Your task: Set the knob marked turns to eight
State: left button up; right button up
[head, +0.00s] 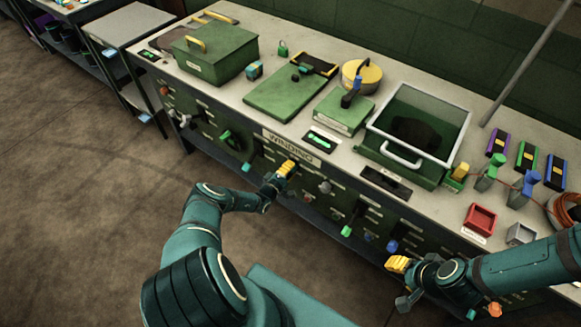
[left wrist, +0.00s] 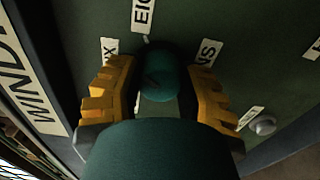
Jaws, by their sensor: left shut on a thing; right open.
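A dark teal round knob (left wrist: 160,72) sits on the green front panel, between the two yellow fingers of my left gripper (left wrist: 160,92). The gripper is shut on it. A label beginning EIG (left wrist: 143,14) is above the knob, one ending IX (left wrist: 109,50) is to its left, and one ending NS (left wrist: 208,52) is to its right. A small pale mark lies just below the EIG label; I cannot tell whether it is the pointer. In the head view my left gripper (head: 287,168) hides the knob below the WINDING plate (head: 288,145). My right gripper (head: 398,264) is open and empty.
Other knobs line the bench front, including a green one (head: 346,231) and a blue one (head: 392,246). A small pale knob (left wrist: 263,125) is right of the held one.

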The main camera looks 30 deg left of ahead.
pick_arm(q)
jog(key=shift+w+r+m+p, duration=0.15)
jog(key=shift+m+p, duration=0.6)
jog(key=shift+m, duration=1.45)
jog(key=o, duration=1.2)
jog(key=shift+o, duration=0.2)
jog(key=s, duration=1.2)
jog(key=shift+a, duration=0.45)
